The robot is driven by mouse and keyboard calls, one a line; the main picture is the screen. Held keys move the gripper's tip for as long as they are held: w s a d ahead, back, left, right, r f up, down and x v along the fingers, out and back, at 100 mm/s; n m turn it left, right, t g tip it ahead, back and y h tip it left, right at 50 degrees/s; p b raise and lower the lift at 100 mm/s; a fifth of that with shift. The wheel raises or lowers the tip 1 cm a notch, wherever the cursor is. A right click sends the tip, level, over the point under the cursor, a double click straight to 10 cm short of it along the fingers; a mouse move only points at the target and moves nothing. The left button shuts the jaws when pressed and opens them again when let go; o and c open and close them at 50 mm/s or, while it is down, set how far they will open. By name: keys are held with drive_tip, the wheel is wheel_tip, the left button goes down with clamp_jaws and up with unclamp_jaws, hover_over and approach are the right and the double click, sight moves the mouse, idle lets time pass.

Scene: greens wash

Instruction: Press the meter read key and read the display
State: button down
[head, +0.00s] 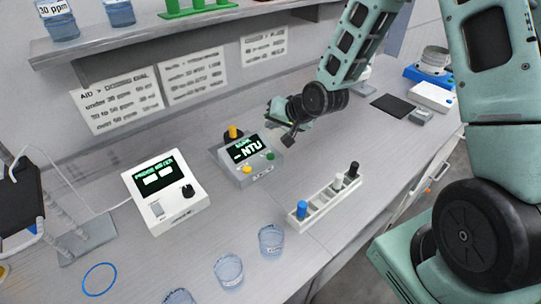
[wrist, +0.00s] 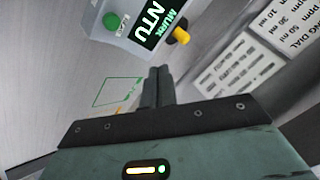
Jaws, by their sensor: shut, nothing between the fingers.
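The grey meter (head: 262,172) stands on the bench with a dark display (head: 246,149) that shows a short dash and "NTU". A yellow key (head: 247,169) and a green key (head: 270,156) sit on its front; their labels are too small to read surely. An orange-capped post (head: 233,132) rises at its back. In the wrist view, the display (wrist: 160,20) is turned sideways, with the green key (wrist: 110,22) beside it; the yellow key is out of view. My gripper (head: 288,140) is shut and empty, just right of the meter and apart from it. Its fingertips (wrist: 157,74) point toward the meter.
A white meter (head: 168,215) with its own display stands left. A white rack (head: 312,212) with several vials lies front right, and several beakers (head: 228,270) stand at the front. A shelf (head: 150,40) hangs above the wall notes. Bench between meter and rack is clear.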

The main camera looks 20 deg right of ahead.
sight(273, 158)
drive_tip(key=shift+f+b, duration=3.4)
drive_tip(key=shift+f, duration=0.95)
drive_tip(key=shift+f, duration=0.1)
drive_tip(key=shift+f+b, duration=0.3)
drive_tip(key=shift+b, duration=0.1)
drive_tip(key=shift+f+b, duration=0.35)
drive_tip(key=shift+f, duration=0.1)
drive_tip(key=shift+r, duration=0.1)
drive_tip(key=shift+r+p, duration=0.7)
drive_tip(key=shift+r, duration=0.05)
drive_tip(key=shift+r+p, duration=2)
drive_tip(key=shift+r, duration=0.5)
